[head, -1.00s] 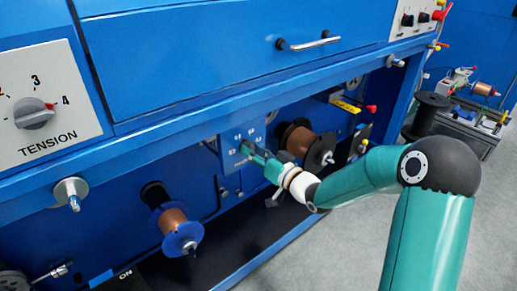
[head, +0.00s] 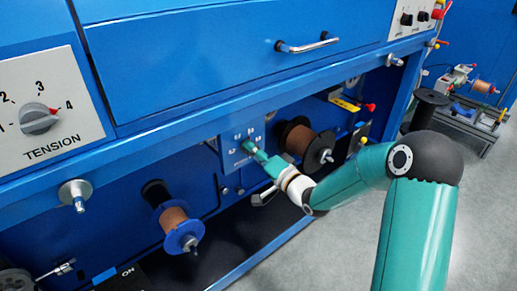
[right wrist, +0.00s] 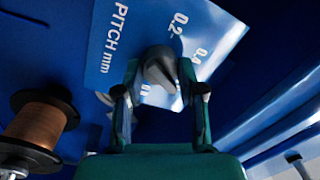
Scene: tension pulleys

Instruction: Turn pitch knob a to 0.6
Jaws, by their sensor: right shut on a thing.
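The pitch knob (right wrist: 160,68) is grey and sits on a light blue plate (right wrist: 100,45) marked "PITCH mm", with 0.2 and a partly legible 0.4 showing in the right wrist view. Other marks are hidden or blurred, and I cannot tell which mark the knob points to. My right gripper (right wrist: 160,80) is shut on the knob, one finger on each side. In the head view the right gripper (head: 250,150) reaches the same plate (head: 240,140) under the blue beam; the knob is hidden there by the fingers. My left gripper is out of view.
Copper spools sit on either side, one at the right (head: 300,140) and one at the lower left (head: 175,225). A tension dial (head: 38,118) is at the left. A blue beam (head: 200,110) runs above the plate. Grey floor (head: 310,255) is open at the lower right.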

